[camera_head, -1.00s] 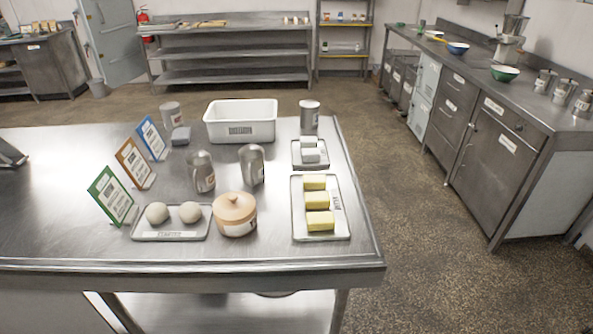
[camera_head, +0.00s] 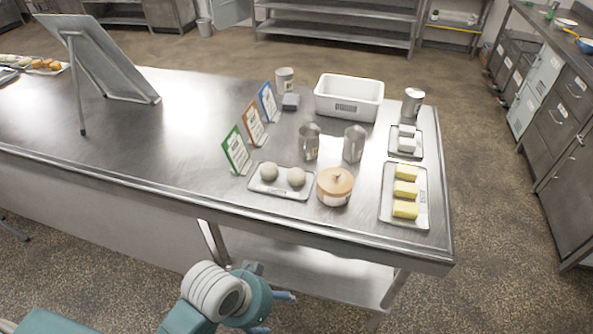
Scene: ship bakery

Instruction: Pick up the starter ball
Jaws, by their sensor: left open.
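Two pale, round starter balls, a left one (camera_head: 268,172) and a right one (camera_head: 296,177), sit side by side on a small light tray (camera_head: 281,191) near the front edge of the steel table. Nothing touches them but the tray. My left gripper (camera_head: 273,311) shows at the bottom of the head view, below and in front of the table edge, well apart from the balls. It is open and nothing is seen in it; my arm hides part of it. My right gripper is not in view.
A lidded wooden-topped pot (camera_head: 335,186) stands close right of the tray. A green-framed card (camera_head: 237,150) stands behind its left end. Two metal jugs (camera_head: 309,142) are behind. A butter tray (camera_head: 419,216) lies right. The table (camera_head: 150,150) left of the cards is largely clear.

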